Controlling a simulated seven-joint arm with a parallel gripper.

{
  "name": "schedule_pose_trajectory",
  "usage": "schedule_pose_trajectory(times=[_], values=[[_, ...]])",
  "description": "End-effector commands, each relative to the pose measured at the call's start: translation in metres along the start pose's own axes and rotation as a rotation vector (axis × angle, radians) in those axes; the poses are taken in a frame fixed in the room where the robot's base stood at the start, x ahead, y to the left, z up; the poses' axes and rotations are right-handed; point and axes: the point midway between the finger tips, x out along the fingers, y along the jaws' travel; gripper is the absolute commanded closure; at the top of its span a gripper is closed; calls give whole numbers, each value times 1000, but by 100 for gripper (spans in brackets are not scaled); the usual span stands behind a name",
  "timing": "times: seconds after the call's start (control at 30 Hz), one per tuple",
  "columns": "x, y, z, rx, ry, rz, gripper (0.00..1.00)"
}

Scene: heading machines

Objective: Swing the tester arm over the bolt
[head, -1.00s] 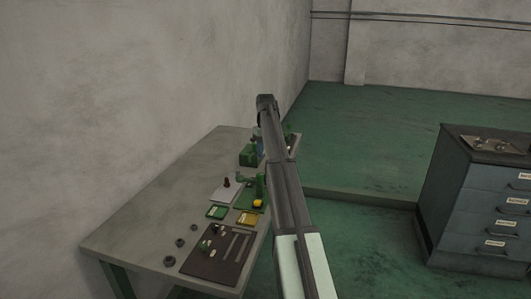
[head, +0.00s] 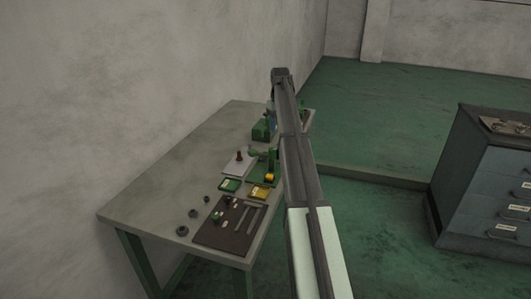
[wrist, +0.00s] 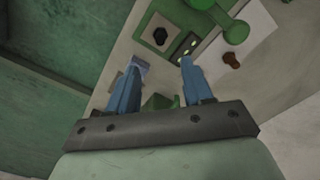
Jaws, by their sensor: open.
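A green tester stands on the bench in the head view (head: 273,158), with a green arm (head: 257,152) reaching left from it. In the wrist view, a green arm with a round end (wrist: 236,32) shows at the top right. A dark hexagonal piece, perhaps the bolt (wrist: 160,36), sits on a pale surface beyond the fingertips. My gripper (wrist: 161,64) has two blue fingers spread apart with nothing between them. The round green end is right of the fingers, apart from them. In the head view my arm hides most of the gripper.
A white plate with a red-brown knob (head: 239,157) stands left of the tester. Green (head: 229,185) and yellow (head: 258,193) trays and a dark mat with tools (head: 225,238) lie nearer. A green block (head: 262,130) stands behind. A drawer cabinet (head: 480,190) is at right.

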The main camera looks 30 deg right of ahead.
Motion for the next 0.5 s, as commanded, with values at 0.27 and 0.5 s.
schedule_pose_trajectory(times=[0.27,0.5], values=[[-39,2,32,16,48,20,41],[-72,-30,107,15,171,18,41]])
